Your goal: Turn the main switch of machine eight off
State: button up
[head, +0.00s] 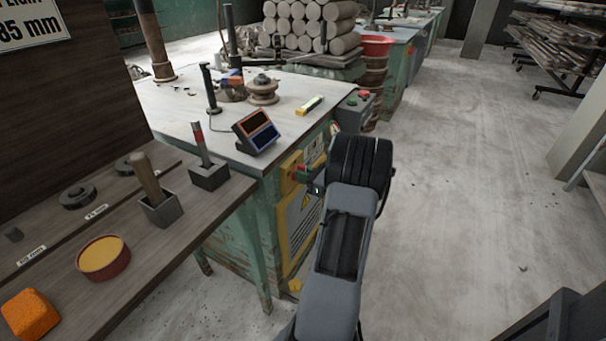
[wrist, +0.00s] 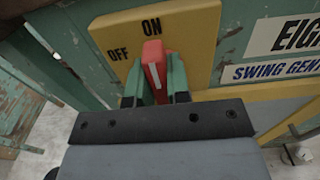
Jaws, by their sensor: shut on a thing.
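The main switch is a red handle (wrist: 153,58) with a white line, on a yellow plate (wrist: 190,42) in the wrist view. The plate reads ON above the handle and OFF to its upper left. The handle's tip points up at ON. My gripper (wrist: 156,82) has its green-sided fingers on both sides of the handle and is shut on it. Its lower part is hidden behind the gripper body. In the head view my gripper (head: 309,174) is at the yellow plate (head: 290,172) on the green machine's (head: 270,235) side; the handle is mostly hidden there.
A sign starting "EIG" (wrist: 300,32) is right of the switch. A wooden bench (head: 130,215) with tools is at left. The concrete floor (head: 470,180) at right is clear.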

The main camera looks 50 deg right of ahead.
grip_shut()
jog(key=n+b, duration=0.3)
jog(key=n, duration=0.1)
jog(key=shift+a+f, duration=0.15)
jog(key=shift+f, duration=0.1)
jog(key=n+b, duration=0.5)
jog(key=shift+s+a+f, duration=0.1)
jog(key=shift+a+f, duration=0.05)
jog(key=shift+f, duration=0.05)
jog(key=shift+a+n+b, duration=0.1)
jog(key=shift+n+b, duration=3.15)
jog(key=shift+n, duration=1.35)
jog(key=o, duration=0.7)
grip_release()
jog(key=shift+c, duration=0.2)
